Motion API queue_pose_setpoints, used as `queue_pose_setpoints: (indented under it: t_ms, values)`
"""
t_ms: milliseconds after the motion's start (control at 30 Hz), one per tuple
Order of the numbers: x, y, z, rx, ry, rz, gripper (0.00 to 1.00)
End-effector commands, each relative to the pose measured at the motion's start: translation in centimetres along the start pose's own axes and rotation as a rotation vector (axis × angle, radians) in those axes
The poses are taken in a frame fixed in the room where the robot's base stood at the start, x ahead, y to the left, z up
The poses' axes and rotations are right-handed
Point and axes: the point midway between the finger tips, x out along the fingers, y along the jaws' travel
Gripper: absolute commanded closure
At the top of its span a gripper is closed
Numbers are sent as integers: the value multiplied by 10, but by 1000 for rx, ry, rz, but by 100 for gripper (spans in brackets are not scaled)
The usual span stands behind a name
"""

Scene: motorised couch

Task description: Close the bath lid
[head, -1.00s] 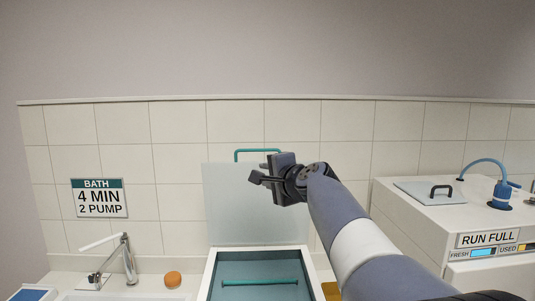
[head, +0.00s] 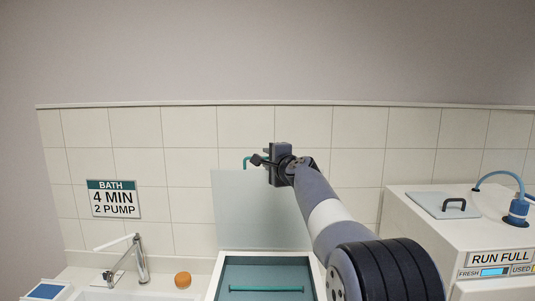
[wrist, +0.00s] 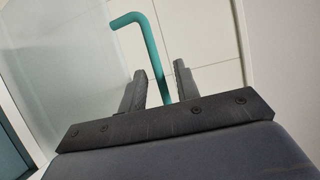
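The bath lid (head: 235,210) is a pale translucent panel standing upright, raised at the back of the bath. Its teal handle (head: 247,161) is at the lid's top edge, partly hidden by my gripper (head: 259,160). The handle also shows in the wrist view (wrist: 150,45), where a bar of it runs down between the fingers. My gripper (wrist: 160,85) is open there, with a gap beside the bar; I cannot tell whether either finger touches it. The bath (head: 265,254) is an open white box with a teal inside, below the lid.
A teal bar (head: 266,289) crosses the bath inside. To the left are a tap (head: 140,258), an orange round object (head: 183,279) and a wall sign (head: 114,199). A white machine (head: 420,235) with a black-handled lid stands at right. The tiled wall is close behind the lid.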

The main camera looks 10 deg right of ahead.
Motion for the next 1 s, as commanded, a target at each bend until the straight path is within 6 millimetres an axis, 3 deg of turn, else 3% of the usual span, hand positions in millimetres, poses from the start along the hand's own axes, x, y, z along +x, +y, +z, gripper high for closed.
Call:
queue_pose_setpoints:
  t_ms: [467, 833, 1000]
  values:
    - [10, 1, 0, 0, 0, 0, 70]
    - [10, 1, 0, 0, 0, 0, 100]
    - [10, 1, 0, 0, 0, 0, 100]
